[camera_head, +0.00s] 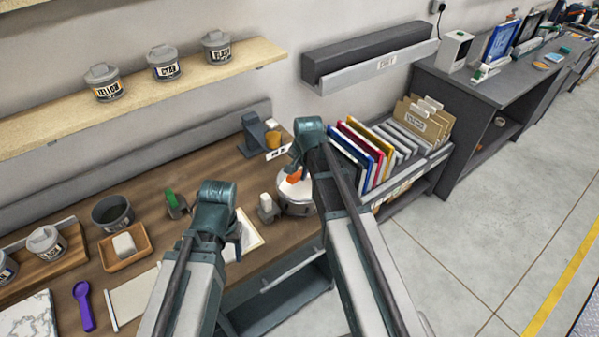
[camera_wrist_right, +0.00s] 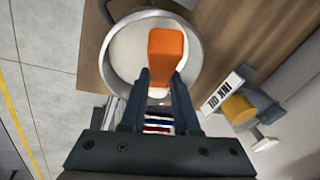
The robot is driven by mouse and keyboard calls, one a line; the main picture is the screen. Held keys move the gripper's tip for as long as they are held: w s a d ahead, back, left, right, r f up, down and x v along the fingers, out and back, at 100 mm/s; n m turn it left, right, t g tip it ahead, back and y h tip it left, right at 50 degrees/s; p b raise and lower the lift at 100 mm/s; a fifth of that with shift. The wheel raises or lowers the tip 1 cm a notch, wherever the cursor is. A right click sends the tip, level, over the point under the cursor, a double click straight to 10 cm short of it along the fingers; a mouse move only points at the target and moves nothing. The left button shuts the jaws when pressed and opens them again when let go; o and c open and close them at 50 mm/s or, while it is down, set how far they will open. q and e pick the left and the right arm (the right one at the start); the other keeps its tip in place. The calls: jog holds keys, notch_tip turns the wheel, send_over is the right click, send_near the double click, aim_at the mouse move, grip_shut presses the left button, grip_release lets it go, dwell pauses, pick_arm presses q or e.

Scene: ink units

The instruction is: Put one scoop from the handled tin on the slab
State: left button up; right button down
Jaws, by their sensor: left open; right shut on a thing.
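A round metal tin (camera_head: 297,208) with pale contents stands near the right end of the wooden bench. The right wrist view looks into this tin (camera_wrist_right: 112,55); a grey piece like a handle shows at its edge. My right gripper (camera_wrist_right: 161,88) is shut on an orange tool (camera_wrist_right: 166,55), over the tin's mouth. The tool's lower end is hard to make out. In the head view the orange tool (camera_head: 293,177) is partly hidden by my arm. My left gripper (camera_head: 238,240) is open over the bench, left of the tin. A marbled slab (camera_head: 30,318) lies at the bench's far left.
A purple spoon (camera_head: 83,305) lies beside the slab. A dark pot (camera_head: 112,213) and a wooden tray (camera_head: 124,248) with a white block stand on the left. A tape holder (camera_head: 257,130) stands behind the tin. A rack of coloured panels (camera_head: 375,150) is right of it.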

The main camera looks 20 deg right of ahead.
aim_at(300, 174)
jog(key=shift+r+p, duration=3.05)
jog(key=shift+r, duration=0.4)
jog(key=shift+f, duration=0.1)
